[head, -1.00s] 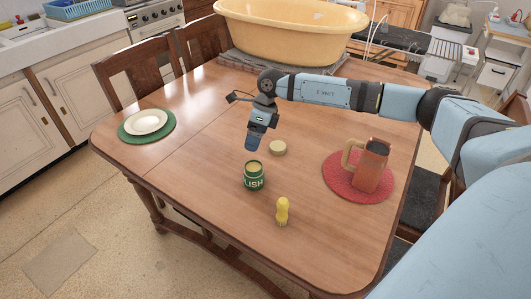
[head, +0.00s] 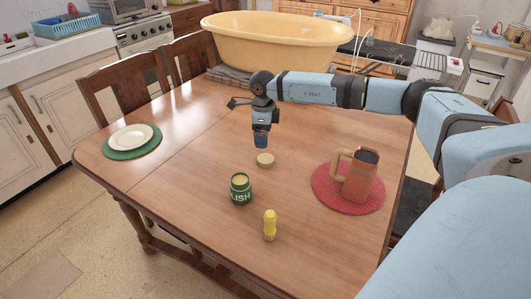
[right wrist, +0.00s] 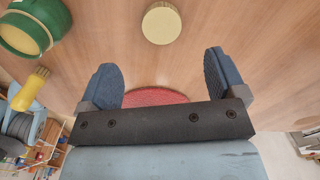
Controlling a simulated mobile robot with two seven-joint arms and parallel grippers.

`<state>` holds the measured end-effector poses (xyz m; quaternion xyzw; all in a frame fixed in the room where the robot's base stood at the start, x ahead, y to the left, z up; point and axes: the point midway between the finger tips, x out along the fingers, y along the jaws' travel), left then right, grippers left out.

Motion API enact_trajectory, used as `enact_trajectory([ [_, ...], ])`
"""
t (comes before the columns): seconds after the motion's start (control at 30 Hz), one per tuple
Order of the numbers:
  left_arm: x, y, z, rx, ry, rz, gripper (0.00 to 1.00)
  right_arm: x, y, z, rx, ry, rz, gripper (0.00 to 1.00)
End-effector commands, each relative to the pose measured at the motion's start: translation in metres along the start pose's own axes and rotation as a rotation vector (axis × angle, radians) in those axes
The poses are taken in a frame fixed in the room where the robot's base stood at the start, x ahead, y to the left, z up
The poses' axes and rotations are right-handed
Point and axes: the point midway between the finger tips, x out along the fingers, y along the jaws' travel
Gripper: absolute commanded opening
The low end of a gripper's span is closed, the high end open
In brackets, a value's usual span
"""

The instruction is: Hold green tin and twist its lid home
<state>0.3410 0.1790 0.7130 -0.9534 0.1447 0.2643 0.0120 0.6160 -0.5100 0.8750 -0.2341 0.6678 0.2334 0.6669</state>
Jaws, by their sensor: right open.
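The green tin (head: 241,190) stands upright and open on the wooden table, with pale yellow contents at its top. It also shows at the upper left of the right wrist view (right wrist: 30,22). The pale round lid (head: 265,159) lies flat on the table behind and to the right of the tin; in the right wrist view it is at the top middle (right wrist: 161,23). My right gripper (head: 261,142) points down above the table, just behind the lid. Its fingers (right wrist: 163,75) are apart and empty in the right wrist view. My left gripper is not in view.
A yellow shaker-like object (head: 269,225) stands in front of the tin. A reddish-brown mug (head: 362,178) stands on a red mat (head: 327,194) at the right. A plate (head: 131,137) sits on a green mat at the left. A yellow tub (head: 275,40) stands at the back.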

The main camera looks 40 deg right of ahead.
Motion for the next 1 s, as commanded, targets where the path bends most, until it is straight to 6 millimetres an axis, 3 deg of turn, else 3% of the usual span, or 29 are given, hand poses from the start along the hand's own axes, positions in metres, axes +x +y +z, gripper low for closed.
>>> enact_trajectory([
  [0.1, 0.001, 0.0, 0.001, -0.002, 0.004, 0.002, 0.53, 0.025, 0.0, 0.0, 0.0, 0.001, 0.001, 0.9],
  [0.2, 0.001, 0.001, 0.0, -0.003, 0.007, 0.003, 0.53, 0.038, 0.0, 0.0, 0.0, 0.0, 0.001, 0.9],
  [0.73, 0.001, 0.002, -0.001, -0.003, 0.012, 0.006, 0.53, 0.05, 0.0, -0.001, -0.001, -0.001, 0.001, 0.9],
  [1.0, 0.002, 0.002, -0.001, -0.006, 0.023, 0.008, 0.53, 0.088, -0.001, -0.007, -0.001, 0.001, 0.002, 0.9],
])
